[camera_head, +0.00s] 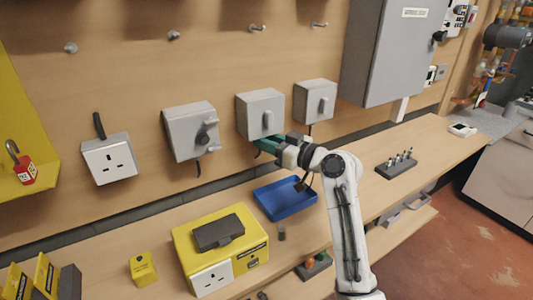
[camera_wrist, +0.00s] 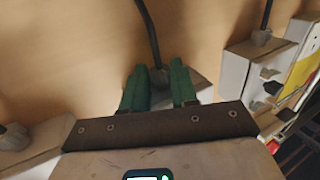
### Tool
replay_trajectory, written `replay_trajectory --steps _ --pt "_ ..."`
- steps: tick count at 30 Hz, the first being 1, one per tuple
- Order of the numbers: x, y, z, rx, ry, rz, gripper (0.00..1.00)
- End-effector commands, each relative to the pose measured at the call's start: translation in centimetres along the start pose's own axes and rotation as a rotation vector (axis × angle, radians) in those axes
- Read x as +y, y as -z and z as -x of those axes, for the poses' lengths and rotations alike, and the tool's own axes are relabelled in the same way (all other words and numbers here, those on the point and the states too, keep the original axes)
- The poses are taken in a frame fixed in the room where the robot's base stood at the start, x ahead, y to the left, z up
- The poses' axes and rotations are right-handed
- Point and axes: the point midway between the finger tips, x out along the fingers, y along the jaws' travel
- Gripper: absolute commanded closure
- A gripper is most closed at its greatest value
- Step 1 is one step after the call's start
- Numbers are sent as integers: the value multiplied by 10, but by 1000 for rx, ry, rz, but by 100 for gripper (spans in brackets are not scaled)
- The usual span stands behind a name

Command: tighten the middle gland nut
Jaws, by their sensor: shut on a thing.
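Three grey switch boxes hang in a row on the wooden wall; the middle box (camera_head: 260,114) has my gripper (camera_head: 266,144) right under it. In the wrist view, the green fingers of my gripper (camera_wrist: 158,92) stand on either side of the dark grey middle gland nut (camera_wrist: 158,77) and are shut on it. A black cable (camera_wrist: 148,30) runs out of this nut. In the head view the nut is hidden by the fingers. Two other gland nuts show in the wrist view, one at the left (camera_wrist: 14,138) and one at the right (camera_wrist: 262,38), each apart from my gripper.
The left box (camera_head: 185,133) and right box (camera_head: 315,100) flank the middle one. Below on the bench are a blue tray (camera_head: 267,210), a yellow tester (camera_head: 195,255) and a dark rack (camera_head: 390,171). A grey cabinet (camera_head: 390,55) hangs at right.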

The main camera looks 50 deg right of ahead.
Motion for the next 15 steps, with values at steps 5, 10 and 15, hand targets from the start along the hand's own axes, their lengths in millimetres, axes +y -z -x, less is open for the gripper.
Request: replay_trajectory --steps 5,10,15 --pt "4 -4 0 1 75 1 100" --pt "4 -3 0 0 138 1 100" --pt "4 -2 -1 -1 178 0 100"
